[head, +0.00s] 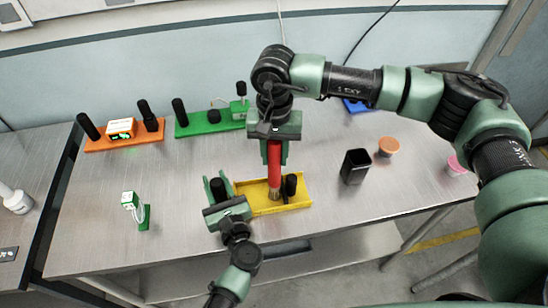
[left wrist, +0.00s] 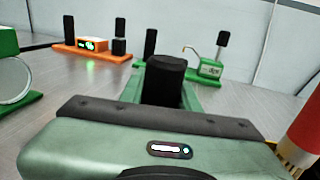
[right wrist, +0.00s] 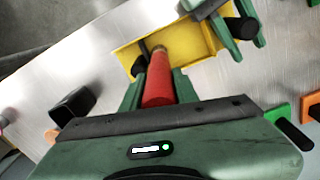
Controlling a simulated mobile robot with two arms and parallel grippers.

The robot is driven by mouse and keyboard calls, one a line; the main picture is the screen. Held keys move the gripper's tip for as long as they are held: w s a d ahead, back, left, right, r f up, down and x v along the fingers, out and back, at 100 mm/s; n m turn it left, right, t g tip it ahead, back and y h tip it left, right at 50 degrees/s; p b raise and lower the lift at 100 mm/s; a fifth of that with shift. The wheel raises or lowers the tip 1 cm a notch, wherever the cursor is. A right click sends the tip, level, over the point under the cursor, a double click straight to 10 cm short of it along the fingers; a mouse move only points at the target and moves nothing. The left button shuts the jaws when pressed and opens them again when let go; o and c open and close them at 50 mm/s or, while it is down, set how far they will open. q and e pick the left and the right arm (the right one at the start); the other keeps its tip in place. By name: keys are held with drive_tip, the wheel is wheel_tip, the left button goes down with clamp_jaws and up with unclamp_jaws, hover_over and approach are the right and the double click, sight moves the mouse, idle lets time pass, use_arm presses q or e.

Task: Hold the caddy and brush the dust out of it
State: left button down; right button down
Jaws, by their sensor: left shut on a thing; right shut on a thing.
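The yellow caddy (head: 262,188) is a shallow tray near the front edge of the table, with upright black posts (head: 291,185) at its ends. My left gripper (head: 217,186) is shut on its left black post, which shows between the fingers in the left wrist view (left wrist: 165,78). My right gripper (head: 275,150) is shut on the red handle of a brush (head: 274,165), held upright with its bristles down inside the caddy. The brush and the caddy (right wrist: 192,42) also show in the right wrist view. I cannot make out dust in the caddy.
An orange stand (head: 122,143) and a green stand (head: 205,124) are at the back left. A small green-and-white device (head: 132,203) stands at the left. A black cup (head: 355,166), an orange bowl (head: 388,146) and a pink cup (head: 457,164) are at the right.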

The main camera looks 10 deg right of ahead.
drive_tip(key=a, duration=0.8)
drive_tip(key=shift+w, duration=0.15)
idle(1.1)
drive_tip(key=shift+d, duration=4)
drive_tip(key=shift+r, duration=0.1)
drive_tip(key=shift+r, duration=3.45)
